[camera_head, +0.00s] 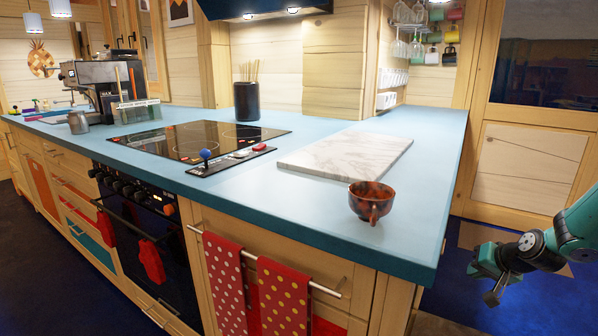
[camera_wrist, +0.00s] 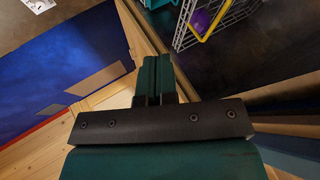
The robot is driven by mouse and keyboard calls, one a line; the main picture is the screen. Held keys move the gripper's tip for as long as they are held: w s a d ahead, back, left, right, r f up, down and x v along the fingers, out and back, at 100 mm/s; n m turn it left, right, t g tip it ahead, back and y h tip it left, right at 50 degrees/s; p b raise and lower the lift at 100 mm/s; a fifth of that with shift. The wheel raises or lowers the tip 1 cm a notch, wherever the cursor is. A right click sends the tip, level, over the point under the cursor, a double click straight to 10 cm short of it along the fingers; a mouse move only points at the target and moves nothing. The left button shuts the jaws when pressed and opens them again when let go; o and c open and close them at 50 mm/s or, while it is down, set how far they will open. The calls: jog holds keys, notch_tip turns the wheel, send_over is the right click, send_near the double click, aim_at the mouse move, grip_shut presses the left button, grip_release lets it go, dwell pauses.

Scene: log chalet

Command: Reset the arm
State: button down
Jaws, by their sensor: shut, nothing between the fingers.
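My gripper (camera_head: 492,284) hangs at the lower right of the head view, off the right end of the blue counter and below its top. It is teal with dark parts. In the wrist view its two teal fingers (camera_wrist: 153,78) are together, with nothing between them. My teal arm enters the head view from the right edge.
The blue counter (camera_head: 318,228) holds a brown mottled cup (camera_head: 371,201) near its front right corner, a marble board (camera_head: 346,155), a cooktop (camera_head: 190,139) and a coffee machine (camera_head: 98,84). A wire basket (camera_wrist: 215,20) shows in the wrist view. Dark blue floor lies below my gripper.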

jog(key=s+a+r+n+g, duration=0.3)
jog(key=s+a+r, duration=0.6)
jog(key=s+a, duration=0.15)
jog(key=s+a+r+n+g+h, duration=0.1)
jog(key=s+a+r, duration=0.1)
jog(key=s, duration=0.5)
jog(key=s+a+r+n+g+h, duration=0.1)
jog(key=s+a+r, duration=0.1)
jog(key=s, duration=0.4)
jog(key=s+a+r+n+g+y, duration=0.1)
jog(key=s+a+r+n+y, duration=0.15)
jog(key=s+a, duration=0.35)
jog(key=s+a+r+n+g+y, duration=0.1)
jog(key=s+a+r+n, duration=0.3)
jog(key=a, duration=0.3)
notch_tip(320, 180, up, 19)
jog(key=s+a+p, duration=0.1)
jog(key=p, duration=1.7)
jog(key=shift+s+n+g, duration=0.25)
jog(key=shift+n+g, duration=0.05)
jog(key=shift+n, duration=0.05)
jog(key=shift+f, duration=0.1)
